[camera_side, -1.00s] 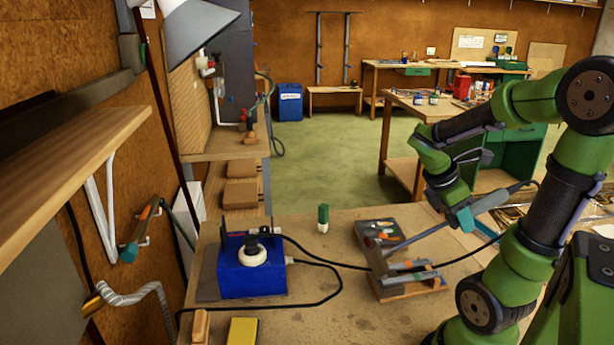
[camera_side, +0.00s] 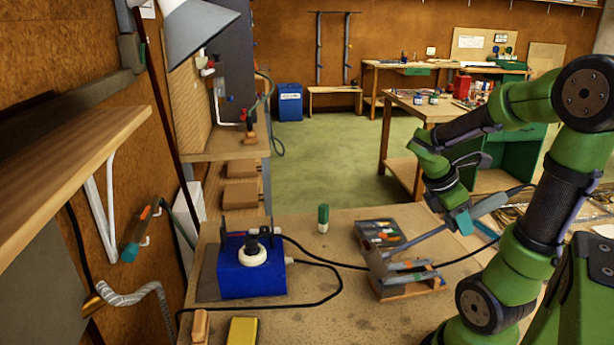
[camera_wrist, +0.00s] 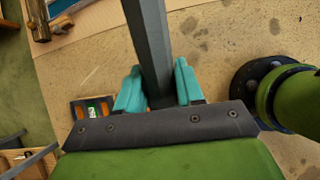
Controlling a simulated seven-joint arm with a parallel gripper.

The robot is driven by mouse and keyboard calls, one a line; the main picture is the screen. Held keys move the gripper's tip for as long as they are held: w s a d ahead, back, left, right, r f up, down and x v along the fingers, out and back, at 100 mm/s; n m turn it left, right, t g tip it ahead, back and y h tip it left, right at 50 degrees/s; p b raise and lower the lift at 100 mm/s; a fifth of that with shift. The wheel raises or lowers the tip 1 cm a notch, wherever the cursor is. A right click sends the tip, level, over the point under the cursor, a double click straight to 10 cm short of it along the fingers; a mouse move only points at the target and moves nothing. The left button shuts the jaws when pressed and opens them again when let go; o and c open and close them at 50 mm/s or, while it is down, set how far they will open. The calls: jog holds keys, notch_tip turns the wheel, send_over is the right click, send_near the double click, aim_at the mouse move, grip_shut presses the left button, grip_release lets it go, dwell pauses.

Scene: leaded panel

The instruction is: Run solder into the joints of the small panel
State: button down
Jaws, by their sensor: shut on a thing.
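In the side view my gripper (camera_side: 462,220) has teal fingers and is shut on a grey iron-like tool (camera_side: 490,205). The tool's shaft slopes down to the left; its low end is near the tray-like dark panel (camera_side: 378,228), and I cannot tell whether it touches. The panel holds several small coloured pieces and lies flat on the bench. In the wrist view the teal fingers (camera_wrist: 158,88) grip a dark grey bar, the tool (camera_wrist: 148,40). Its tip is out of that view. Any solder or joints are too small to make out.
A blue station box (camera_side: 252,272) with a white knob stands on the bench (camera_side: 330,320), its black cables running across the top. A wooden rack (camera_side: 405,290) with grey-handled tools sits just in front of the panel. A green-capped bottle (camera_side: 323,218) stands behind.

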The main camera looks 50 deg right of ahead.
dwell(0.3)
jog(key=shift+r, duration=3)
